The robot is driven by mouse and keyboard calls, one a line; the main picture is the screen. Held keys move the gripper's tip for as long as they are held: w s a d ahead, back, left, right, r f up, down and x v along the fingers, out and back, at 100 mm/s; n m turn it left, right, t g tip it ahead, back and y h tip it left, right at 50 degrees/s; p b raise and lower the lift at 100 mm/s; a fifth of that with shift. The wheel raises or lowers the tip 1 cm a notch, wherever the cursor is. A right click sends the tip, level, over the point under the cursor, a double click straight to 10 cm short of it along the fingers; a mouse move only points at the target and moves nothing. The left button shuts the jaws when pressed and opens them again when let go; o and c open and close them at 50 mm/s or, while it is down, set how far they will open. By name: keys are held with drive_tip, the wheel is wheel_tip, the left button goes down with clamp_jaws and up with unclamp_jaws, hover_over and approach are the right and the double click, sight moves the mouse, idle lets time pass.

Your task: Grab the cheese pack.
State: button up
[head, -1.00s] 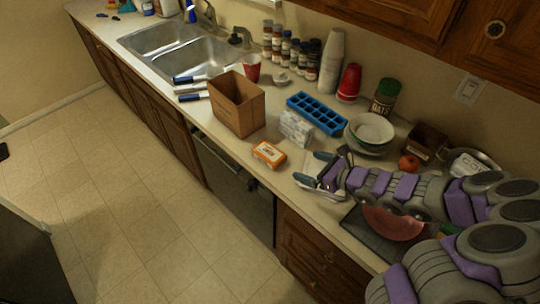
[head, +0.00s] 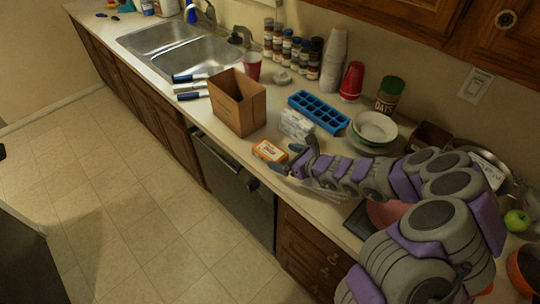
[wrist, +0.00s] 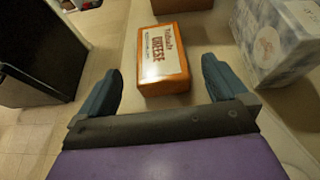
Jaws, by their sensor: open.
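The cheese pack (head: 269,152) is a small orange and white box lying on the counter near its front edge, in front of the white and grey package. In the wrist view the cheese pack (wrist: 163,58) shows its printed label upward, just ahead of my gripper and roughly centred between the fingers. My gripper (wrist: 160,80) is open and empty, with one blue-grey finger to each side of the pack's near end. In the head view my gripper (head: 295,158) is just right of the pack, and its fingers partly overlap the pack's right side.
A white and grey package (head: 296,124) stands close behind the pack, and it shows at right in the wrist view (wrist: 277,40). A cardboard box (head: 237,103) stands to the left. A blue ice tray (head: 318,112) lies behind. The counter's front edge is close by.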

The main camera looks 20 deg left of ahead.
sight(272, 151)
drive_tip(key=shift+b+x, duration=0.85)
drive_tip(key=shift+x, duration=2.15)
drive_tip(key=shift+r, duration=0.3)
drive_tip(key=shift+c, duration=1.4)
drive_tip(key=c, duration=0.9)
